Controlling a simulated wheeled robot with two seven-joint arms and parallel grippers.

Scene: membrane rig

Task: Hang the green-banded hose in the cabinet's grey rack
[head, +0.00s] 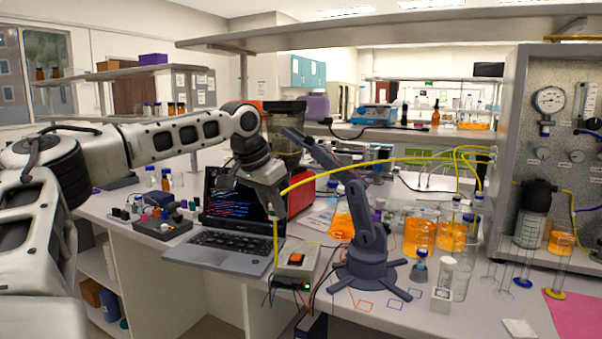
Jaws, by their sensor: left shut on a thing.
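A thin yellow hose (400,160) arcs across the bench from my left gripper to loops beside the cabinet. One end hangs straight down below the gripper, in front of the laptop. I cannot make out a green band on it. My left gripper (275,209) is shut on this hose, above the right edge of the laptop. The grey speckled cabinet (520,160) stands at the right with gauges, a dark-capped filter vessel and tubing. I cannot pick out a grey rack in it. My right gripper is not in view.
A red-buttoned box (296,262) and laptop (226,250) are near the gripper. Beakers of orange liquid (420,236) and glassware crowd the space before the cabinet. A pink sheet (575,315) lies front right.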

